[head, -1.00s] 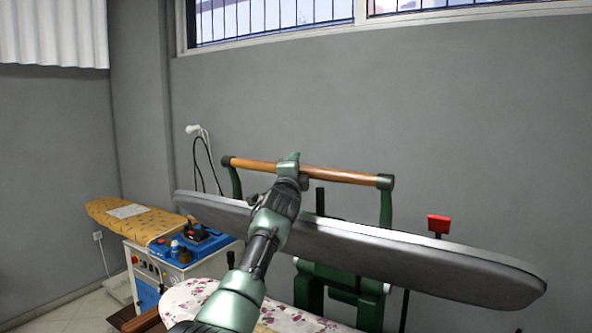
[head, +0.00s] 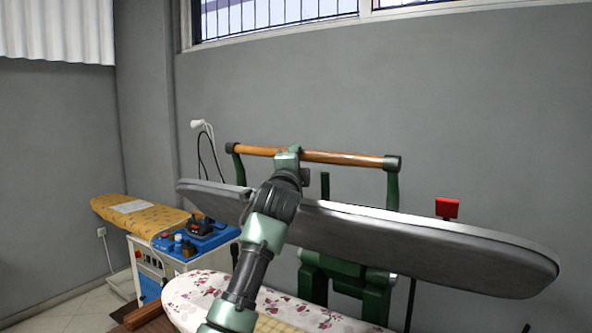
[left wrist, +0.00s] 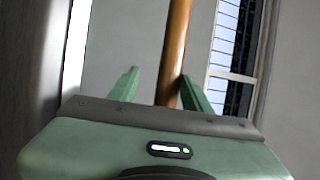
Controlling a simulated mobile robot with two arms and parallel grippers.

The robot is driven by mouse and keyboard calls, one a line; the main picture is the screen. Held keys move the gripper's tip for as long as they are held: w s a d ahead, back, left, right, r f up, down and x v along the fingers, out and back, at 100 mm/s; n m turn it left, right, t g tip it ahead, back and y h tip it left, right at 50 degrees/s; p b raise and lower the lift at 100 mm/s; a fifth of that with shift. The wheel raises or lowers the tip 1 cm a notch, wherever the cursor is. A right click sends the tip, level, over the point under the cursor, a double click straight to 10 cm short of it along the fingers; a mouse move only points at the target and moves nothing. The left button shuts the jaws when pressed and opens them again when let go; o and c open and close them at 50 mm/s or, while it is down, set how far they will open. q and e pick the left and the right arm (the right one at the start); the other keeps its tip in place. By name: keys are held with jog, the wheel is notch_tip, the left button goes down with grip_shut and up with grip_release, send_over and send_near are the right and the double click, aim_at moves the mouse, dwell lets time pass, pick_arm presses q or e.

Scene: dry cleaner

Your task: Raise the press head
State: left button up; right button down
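The press head (head: 410,247) is a long grey padded slab, raised and tilted above a floral-covered lower board (head: 187,290). Its wooden handle bar (head: 345,158) runs along the top between green arms. My left gripper (head: 289,156) is at the bar, left of its middle, and hides part of it. In the left wrist view the bar (left wrist: 174,50) passes between the two green fingers (left wrist: 160,90), close to the right one, with a gap on the left. The fingers look open around it. My right gripper is not in view.
A red knob on a lever (head: 447,208) stands behind the press on the right. At left are a blue-topped steam unit (head: 200,240) with an iron and a yellow ironing board (head: 120,208). A grey wall (head: 480,110) stands behind.

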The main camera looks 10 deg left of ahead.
pick_arm(q)
jog(key=shift+s, duration=0.2)
jog(key=s+r+p, duration=0.1)
jog(key=s+r, duration=0.3)
jog(key=s, duration=0.3)
jog(key=shift+s+d+r, duration=0.3)
jog(key=shift+s+d, duration=0.05)
jog(key=shift+d, duration=0.1)
dwell(0.6)
dwell(0.4)
